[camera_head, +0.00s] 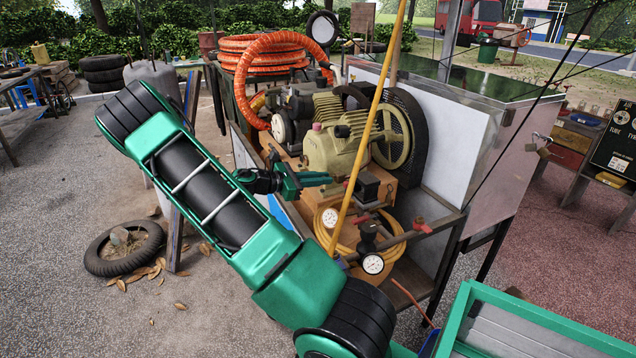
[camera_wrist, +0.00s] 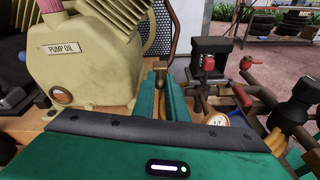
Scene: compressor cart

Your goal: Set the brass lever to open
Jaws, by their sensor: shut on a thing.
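The compressor cart carries a cream pump (camera_head: 336,146), which also shows in the wrist view (camera_wrist: 95,62) with a "PUMP OIL" label. My gripper (camera_head: 318,180) reaches in beside the pump from the left. In the wrist view, my gripper's green fingers (camera_wrist: 163,98) are closed on a narrow brass-coloured piece, which looks like the brass lever (camera_wrist: 160,104). The head view does not show the lever clearly.
Right of my gripper are a black switch box with a red switch (camera_wrist: 208,63), red-handled valves (camera_head: 421,225) and gauges (camera_head: 373,263). A coiled yellow hose (camera_head: 350,235) lies below. A slanting yellow pole (camera_head: 366,130) crosses in front. An orange hose coil (camera_head: 262,55) sits behind.

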